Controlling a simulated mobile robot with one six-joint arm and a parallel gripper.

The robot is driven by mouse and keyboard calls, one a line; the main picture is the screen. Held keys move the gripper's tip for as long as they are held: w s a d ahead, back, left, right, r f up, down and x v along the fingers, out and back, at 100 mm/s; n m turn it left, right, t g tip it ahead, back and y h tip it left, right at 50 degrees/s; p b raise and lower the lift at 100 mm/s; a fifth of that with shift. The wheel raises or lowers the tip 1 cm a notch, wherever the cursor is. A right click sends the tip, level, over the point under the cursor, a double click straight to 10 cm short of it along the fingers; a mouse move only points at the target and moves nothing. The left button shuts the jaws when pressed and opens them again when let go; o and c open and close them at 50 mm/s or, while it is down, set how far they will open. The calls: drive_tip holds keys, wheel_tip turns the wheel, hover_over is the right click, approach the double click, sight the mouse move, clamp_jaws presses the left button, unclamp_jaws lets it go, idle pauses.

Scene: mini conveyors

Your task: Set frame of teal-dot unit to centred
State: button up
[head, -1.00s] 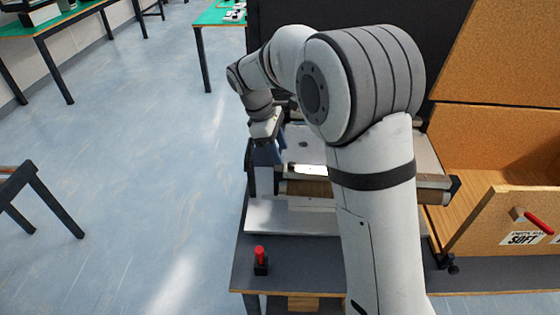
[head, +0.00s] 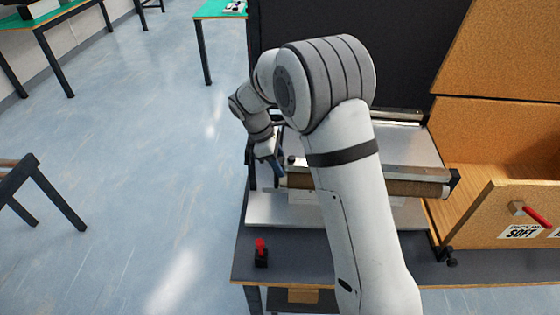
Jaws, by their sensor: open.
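A mini conveyor unit with a pale flat top (head: 405,145) and a brown roller (head: 405,187) along its near side stands on the dark table. My arm hides its middle. No teal dot can be made out, and I cannot tell the frame's position. My gripper (head: 279,170) is at the left end of the unit, pointing down close to the roller's left end. It is open, with blue on its fingers. Whether it touches the unit cannot be told.
A red-topped post (head: 260,252) stands at the dark table's (head: 300,262) front left. A wooden box (head: 475,225) with a red handle (head: 537,217) and a "SOFT" label is at the right. A dark panel (head: 400,50) rises behind. Open floor lies to the left.

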drive_tip(key=shift+c, duration=0.3)
clamp_jaws()
drive_tip(key=shift+s+d+n, duration=0.3)
drive_tip(key=shift+s+d, duration=0.1)
drive_tip(key=shift+s, duration=0.4)
drive_tip(key=shift+o, duration=0.3)
unclamp_jaws()
drive_tip(key=v, duration=0.8)
drive_tip(key=shift+f, duration=0.1)
